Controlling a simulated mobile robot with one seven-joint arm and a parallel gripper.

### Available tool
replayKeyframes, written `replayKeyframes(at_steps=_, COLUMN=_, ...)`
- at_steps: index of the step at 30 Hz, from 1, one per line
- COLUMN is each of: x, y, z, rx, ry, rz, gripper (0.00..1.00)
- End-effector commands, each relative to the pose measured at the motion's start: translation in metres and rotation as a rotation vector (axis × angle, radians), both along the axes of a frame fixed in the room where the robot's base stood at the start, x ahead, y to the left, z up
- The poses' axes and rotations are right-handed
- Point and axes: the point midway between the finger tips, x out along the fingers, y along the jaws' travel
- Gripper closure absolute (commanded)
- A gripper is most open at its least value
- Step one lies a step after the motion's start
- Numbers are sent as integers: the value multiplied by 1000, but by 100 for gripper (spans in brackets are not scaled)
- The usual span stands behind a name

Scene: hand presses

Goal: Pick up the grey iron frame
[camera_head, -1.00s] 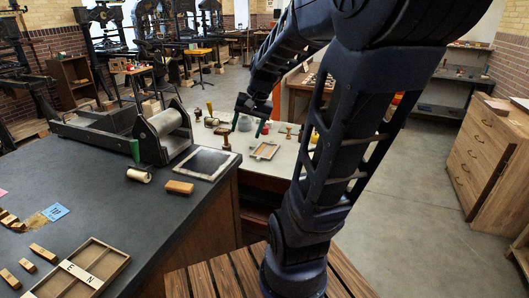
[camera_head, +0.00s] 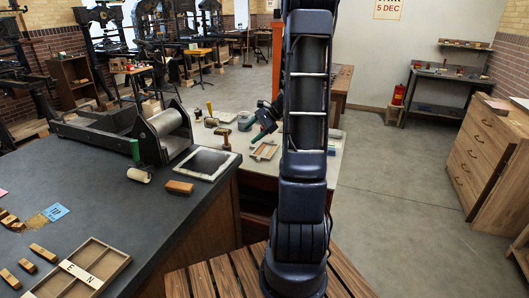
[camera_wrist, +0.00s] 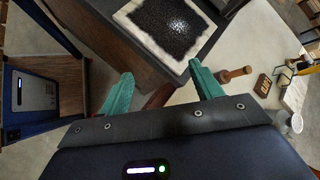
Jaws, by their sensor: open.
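A flat pale grey frame (camera_head: 223,167) with a dark panel inside lies on the dark table near its right corner; I cannot tell for certain that it is iron. In the wrist view the frame (camera_wrist: 141,40) shows at the top centre, its far side cut off, with a speckled dark inside. My gripper (camera_head: 257,138) hangs right of it, past the table edge, partly beside my arm. In the wrist view the two green fingers of my gripper (camera_wrist: 163,88) are spread, with nothing between them. The frame lies ahead of the fingertips, not touching them.
A wooden block (camera_head: 179,187) and a roller press (camera_head: 165,125) are near the frame on the dark table (camera_head: 130,220). A wooden letter tray (camera_head: 118,258) is at the front left.

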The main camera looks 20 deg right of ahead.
Motion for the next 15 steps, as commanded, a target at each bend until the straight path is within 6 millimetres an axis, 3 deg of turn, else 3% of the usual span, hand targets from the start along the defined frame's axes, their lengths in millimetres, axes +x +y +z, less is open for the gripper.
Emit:
replayKeyframes(at_steps=6, x=34, y=-43, z=-48, rx=148, ry=73, rz=-187, gripper=35)
replayKeyframes(at_steps=15, x=69, y=-107, z=-121, rx=350, ry=159, rz=-451, gripper=35)
